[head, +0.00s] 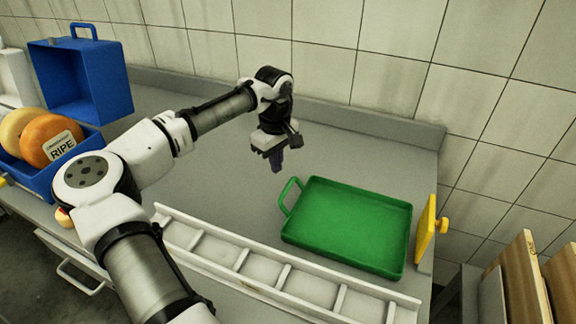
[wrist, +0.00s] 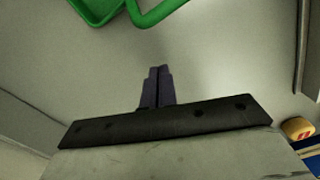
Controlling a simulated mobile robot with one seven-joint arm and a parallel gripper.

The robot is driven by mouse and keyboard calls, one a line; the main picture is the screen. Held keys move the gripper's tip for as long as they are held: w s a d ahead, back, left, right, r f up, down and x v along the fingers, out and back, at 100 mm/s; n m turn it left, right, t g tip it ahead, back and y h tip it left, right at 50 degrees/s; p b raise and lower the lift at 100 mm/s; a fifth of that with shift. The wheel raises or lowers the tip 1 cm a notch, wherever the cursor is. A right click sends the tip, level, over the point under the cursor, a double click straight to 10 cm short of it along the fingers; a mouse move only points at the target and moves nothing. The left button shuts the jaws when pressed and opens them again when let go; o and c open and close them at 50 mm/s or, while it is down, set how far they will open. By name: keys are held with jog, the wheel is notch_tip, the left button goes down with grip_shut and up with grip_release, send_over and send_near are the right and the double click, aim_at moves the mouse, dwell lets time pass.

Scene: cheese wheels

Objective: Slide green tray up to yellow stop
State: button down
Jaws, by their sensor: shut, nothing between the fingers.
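The green tray (head: 348,226) lies flat and empty on the grey counter, with a handle loop on its left side. The yellow stop (head: 426,228) stands upright at the counter's right end, a small gap to the right of the tray. My gripper (head: 277,166) points down above the counter, behind and left of the tray's handle, apart from it. Its fingers are together with nothing between them. In the wrist view the closed fingertips (wrist: 158,72) show over bare counter, and part of the green tray (wrist: 98,8) with its handle shows at the top edge.
A white divided rack (head: 265,268) runs along the counter's front edge, close to the tray. At left are a blue crate with cheese wheels (head: 50,140) and a blue lid-like box (head: 82,82). A tiled wall and low ledge bound the back. Counter left of the gripper is clear.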

aim_at(295, 178)
jog(key=shift+s+d+p, duration=0.6)
jog(key=shift+s+d, duration=0.55)
jog(key=shift+d, duration=0.1)
jog(key=shift+s+d+f, duration=0.15)
jog(key=shift+s+d, duration=0.05)
jog(key=shift+s+d, duration=0.75)
jog(key=shift+d, duration=0.05)
jog(key=shift+p, duration=0.3)
